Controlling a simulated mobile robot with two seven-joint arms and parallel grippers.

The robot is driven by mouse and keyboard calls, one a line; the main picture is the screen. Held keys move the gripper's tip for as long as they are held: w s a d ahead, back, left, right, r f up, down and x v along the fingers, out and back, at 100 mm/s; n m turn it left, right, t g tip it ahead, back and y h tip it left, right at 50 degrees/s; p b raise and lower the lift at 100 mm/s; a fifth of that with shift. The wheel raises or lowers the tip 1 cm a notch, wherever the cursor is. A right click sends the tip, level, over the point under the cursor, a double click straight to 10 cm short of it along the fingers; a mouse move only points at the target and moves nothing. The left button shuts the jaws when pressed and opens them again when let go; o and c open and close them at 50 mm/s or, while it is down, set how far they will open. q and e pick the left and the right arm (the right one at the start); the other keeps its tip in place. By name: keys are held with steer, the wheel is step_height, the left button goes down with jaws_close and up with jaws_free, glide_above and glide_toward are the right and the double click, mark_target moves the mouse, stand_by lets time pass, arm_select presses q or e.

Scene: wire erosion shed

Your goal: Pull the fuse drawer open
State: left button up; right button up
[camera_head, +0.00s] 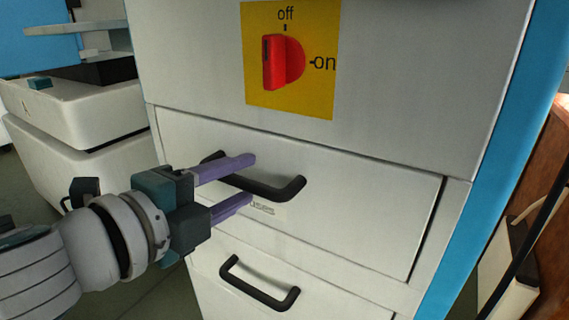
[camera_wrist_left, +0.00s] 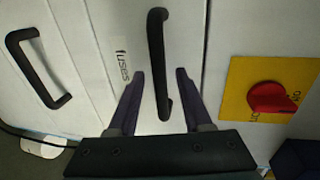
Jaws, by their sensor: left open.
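The fuse drawer (camera_head: 370,205) is the upper drawer of a white cabinet, its front looking about flush with the cabinet face. Its black bar handle (camera_head: 285,192) also shows in the left wrist view (camera_wrist_left: 157,50), beside a label reading "fuses" (camera_wrist_left: 122,62). My left gripper (camera_head: 250,178) is open, with one purple finger above the handle bar and one below. In the left wrist view the handle stands between the two fingers (camera_wrist_left: 159,76), with visible gaps on both sides. Part of the handle's left end is hidden behind the upper finger. My right gripper is out of view.
A lower drawer with a similar black handle (camera_head: 258,290) sits just below. Above is a red rotary switch (camera_head: 284,62) on a yellow plate marked off and on. A white machine (camera_head: 75,125) stands at the left. A brown panel (camera_head: 545,200) is at the right.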

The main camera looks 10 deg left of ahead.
arm_select(q)
steer(key=shift+w+d, duration=0.15)
steer(key=shift+w, duration=0.25)
jaws_close()
stand_by(1.3)
